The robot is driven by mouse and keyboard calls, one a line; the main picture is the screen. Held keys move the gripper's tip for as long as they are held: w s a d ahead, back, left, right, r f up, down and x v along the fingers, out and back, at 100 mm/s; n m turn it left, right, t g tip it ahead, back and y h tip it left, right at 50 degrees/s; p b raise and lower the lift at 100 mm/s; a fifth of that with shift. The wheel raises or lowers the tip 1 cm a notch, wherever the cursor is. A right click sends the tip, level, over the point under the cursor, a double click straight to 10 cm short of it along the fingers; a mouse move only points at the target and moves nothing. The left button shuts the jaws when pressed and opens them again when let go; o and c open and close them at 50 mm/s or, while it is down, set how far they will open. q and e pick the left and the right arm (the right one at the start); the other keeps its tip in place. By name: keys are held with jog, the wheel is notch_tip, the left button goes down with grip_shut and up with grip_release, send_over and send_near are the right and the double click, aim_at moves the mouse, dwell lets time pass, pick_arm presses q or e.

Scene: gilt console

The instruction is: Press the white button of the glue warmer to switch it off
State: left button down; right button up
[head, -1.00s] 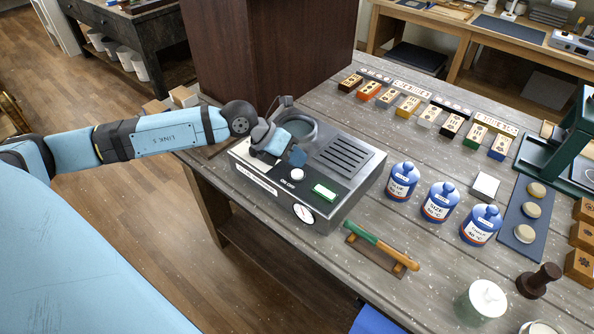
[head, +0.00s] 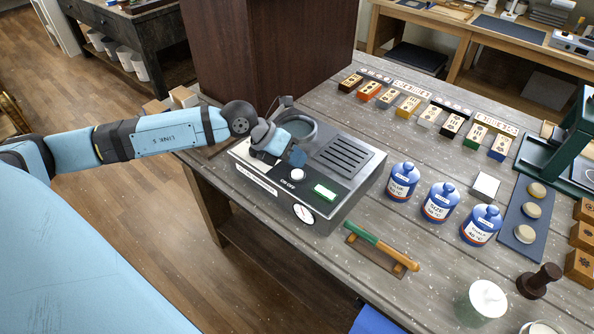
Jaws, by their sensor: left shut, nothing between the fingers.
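The glue warmer (head: 352,190) is a grey box with a dark top panel near the left edge of the workbench. Its round white button (head: 297,174) stands on the front of the panel, beside the "ON OFF" label. A small green-and-white indicator (head: 325,192) is to the right of the button. My left gripper (head: 298,157) is shut and empty, just behind the white button in the picture. A small gap shows between its tips and the button, and I see no contact. My right gripper is out of view.
A round pot well (head: 303,130) and a slotted grille (head: 345,155) are behind the button. Blue lidded jars (head: 402,181) stand to the right. A green-and-orange-handled tool (head: 382,246) lies on a rest in front. A tall dark wooden block (head: 265,50) rises behind.

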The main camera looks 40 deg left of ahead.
aim_at(296, 171)
pick_arm(q)
jog(key=shift+f, duration=0.1)
dwell(0.3)
jog(key=shift+f+b, duration=0.35)
jog(key=shift+f, duration=0.05)
jog(key=shift+f+b, duration=0.35)
jog(key=shift+f, duration=0.1)
dwell(0.5)
jog(key=shift+r+p, duration=0.55)
jog(key=shift+r, duration=0.4)
notch_tip(296, 171, up, 6)
jog(key=p, duration=0.3)
dwell(0.6)
